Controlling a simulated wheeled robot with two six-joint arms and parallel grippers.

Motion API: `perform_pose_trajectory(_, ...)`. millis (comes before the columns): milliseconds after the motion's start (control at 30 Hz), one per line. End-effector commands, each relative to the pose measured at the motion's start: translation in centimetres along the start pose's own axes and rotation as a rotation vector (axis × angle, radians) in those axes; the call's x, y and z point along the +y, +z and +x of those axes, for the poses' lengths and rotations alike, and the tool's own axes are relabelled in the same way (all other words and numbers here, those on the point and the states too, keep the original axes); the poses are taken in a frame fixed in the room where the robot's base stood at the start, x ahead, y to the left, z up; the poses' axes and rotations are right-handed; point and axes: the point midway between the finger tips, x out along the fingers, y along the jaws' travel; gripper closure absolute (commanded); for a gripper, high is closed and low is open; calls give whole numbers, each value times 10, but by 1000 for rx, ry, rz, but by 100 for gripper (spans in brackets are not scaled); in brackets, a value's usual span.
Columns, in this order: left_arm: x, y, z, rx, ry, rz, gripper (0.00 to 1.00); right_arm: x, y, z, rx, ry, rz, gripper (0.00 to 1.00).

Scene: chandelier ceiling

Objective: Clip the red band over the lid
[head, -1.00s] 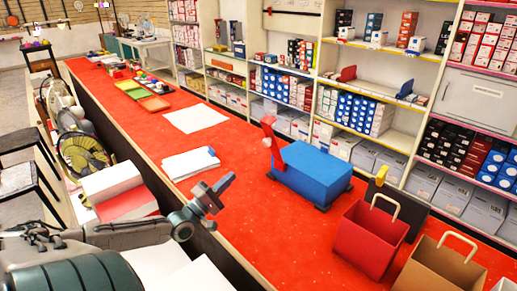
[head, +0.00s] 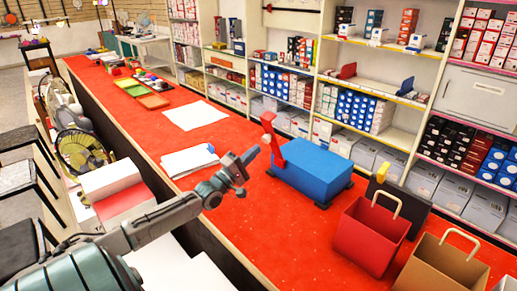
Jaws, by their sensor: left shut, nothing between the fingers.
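A blue box (head: 316,168) with dark feet stands on the red counter. A red upright band piece (head: 273,140) sticks up at the box's left end, its top above the lid. My left gripper (head: 247,165) is just left of the red band, with a small gap in the picture; its fingers look closed and nothing is seen between them. Whether it touches the band cannot be told. My right gripper is not in view.
A red paper bag (head: 370,237) and a brown paper bag (head: 440,264) stand on the counter at front right. White papers (head: 188,161) and a white sheet (head: 195,116) lie on the red counter (head: 150,130) farther back. Shelves line the wall behind.

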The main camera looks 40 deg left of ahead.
Motion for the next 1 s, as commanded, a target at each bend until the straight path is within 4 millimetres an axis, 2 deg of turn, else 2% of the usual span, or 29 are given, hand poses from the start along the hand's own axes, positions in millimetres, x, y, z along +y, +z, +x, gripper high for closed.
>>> perform_pose_trajectory(100,0,0,14,2,3,-2,100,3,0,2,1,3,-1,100)
perform_pose_trajectory(300,0,0,25,1,-1,-1,100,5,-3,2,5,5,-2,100)
perform_pose_trajectory(767,1,0,27,0,-4,0,100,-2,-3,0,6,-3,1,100)
perform_pose_trajectory(1000,11,0,31,0,-55,0,100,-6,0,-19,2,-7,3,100)
